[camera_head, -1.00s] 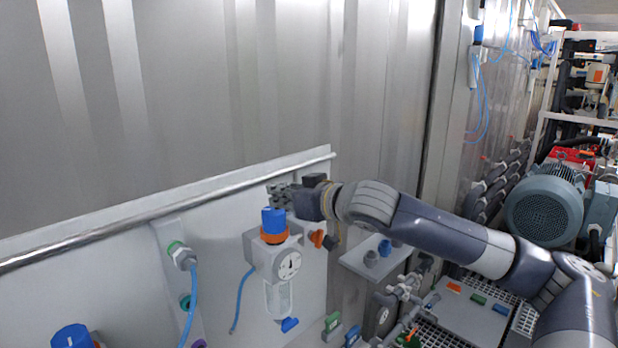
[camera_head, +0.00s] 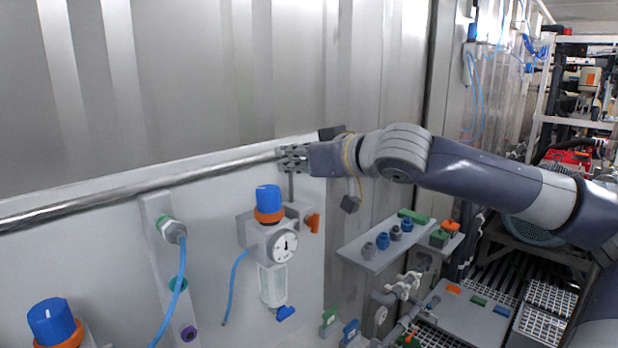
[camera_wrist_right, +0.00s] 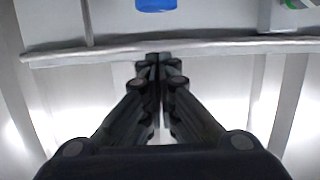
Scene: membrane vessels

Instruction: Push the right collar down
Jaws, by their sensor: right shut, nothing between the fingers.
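The right regulator has a blue knob (camera_head: 268,198) with an orange collar (camera_head: 270,215) around its base, above a grey body (camera_head: 262,236) with a round gauge. A second blue knob (camera_head: 52,320) with an orange collar (camera_head: 72,338) is at the lower left, partly cut off. My right gripper (camera_head: 284,158) is shut and empty, above and slightly right of the right knob, apart from it, beside the metal rail. In the right wrist view the closed fingers (camera_wrist_right: 155,62) point toward the rail, and the blue knob (camera_wrist_right: 156,4) shows at the top edge. My left gripper is not in view.
The metal rail (camera_head: 150,187) runs along the panel's top edge. An orange fitting (camera_head: 313,223) sits right of the regulator. A grey shelf (camera_head: 372,252) with several small fittings stands farther right. A blue hose (camera_head: 236,280) hangs at left.

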